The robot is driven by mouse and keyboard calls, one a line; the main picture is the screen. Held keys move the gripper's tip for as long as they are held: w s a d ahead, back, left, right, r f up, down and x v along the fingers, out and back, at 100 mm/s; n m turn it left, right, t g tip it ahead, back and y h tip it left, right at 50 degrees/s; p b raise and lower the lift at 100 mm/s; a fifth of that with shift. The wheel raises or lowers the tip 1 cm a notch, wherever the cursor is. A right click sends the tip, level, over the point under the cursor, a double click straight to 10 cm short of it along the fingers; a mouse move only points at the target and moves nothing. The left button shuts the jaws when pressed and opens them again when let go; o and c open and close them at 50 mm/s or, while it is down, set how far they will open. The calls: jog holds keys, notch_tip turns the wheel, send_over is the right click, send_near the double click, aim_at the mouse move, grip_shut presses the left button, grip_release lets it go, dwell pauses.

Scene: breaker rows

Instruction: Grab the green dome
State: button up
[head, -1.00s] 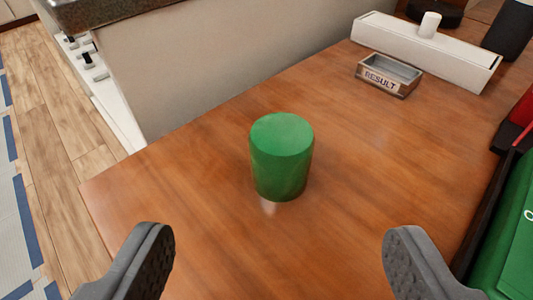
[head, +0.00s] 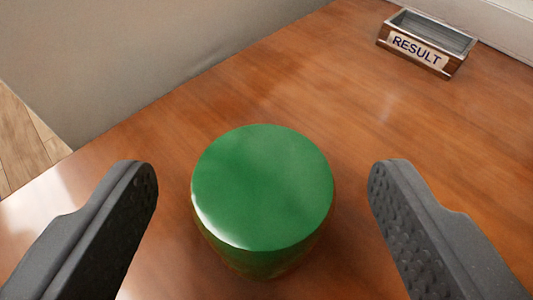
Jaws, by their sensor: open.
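The green dome (head: 262,190) is a solid green, flat-topped rounded cylinder standing upright on the wooden table. It sits in the lower middle of the head view. My gripper (head: 262,190) is open, with one dark grey finger to the left of the dome and the other to its right. There is a visible gap on both sides, and neither finger appears to touch it. The dome's lower side is partly hidden under its top from this angle.
A small metal and wood tray labelled RESULT (head: 418,52) sits on the table (head: 330,75) at the upper right. A pale wall or panel (head: 130,60) borders the table's far left edge. The table around the dome is clear.

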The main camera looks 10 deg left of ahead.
jog(key=shift+w+a+f, duration=0.15)
jog(key=shift+w+f, duration=0.05)
jog(key=shift+w, duration=0.1)
jog(key=c, duration=1)
jog(key=shift+c, duration=0.3)
jog(key=shift+r, duration=0.1)
